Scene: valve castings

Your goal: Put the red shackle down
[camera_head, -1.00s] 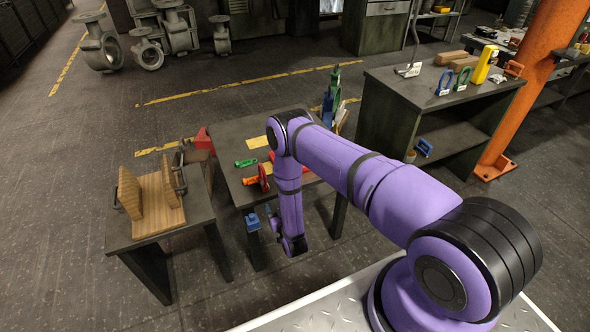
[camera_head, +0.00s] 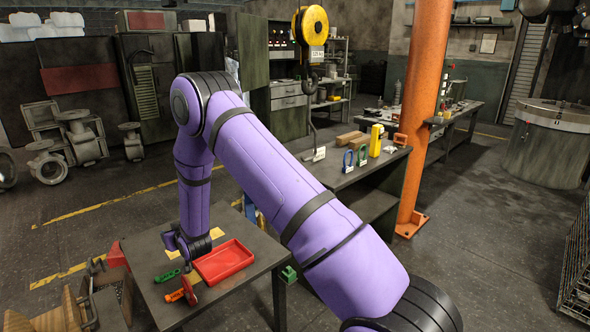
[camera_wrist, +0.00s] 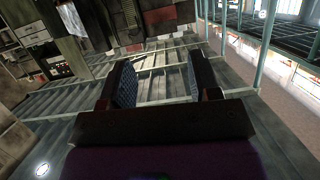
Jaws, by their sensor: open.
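A red, ring-like piece (camera_head: 189,291) stands on the near table (camera_head: 232,296), beside an orange-handled piece (camera_head: 175,296). It may be the red shackle, but it is too small to be sure. A green piece (camera_head: 167,275) lies just behind them, and a red tray (camera_head: 223,262) is to their right. In the head view my arm's end hangs down over or in front of this table, left of the tray; its fingers are not clear there. In the wrist view my gripper (camera_wrist: 162,76) is open, with nothing between its jaws.
The back bench carries a blue shackle (camera_head: 348,159), a green one (camera_head: 362,155) and a yellow piece (camera_head: 375,141). An orange column (camera_head: 423,110) stands beside it.

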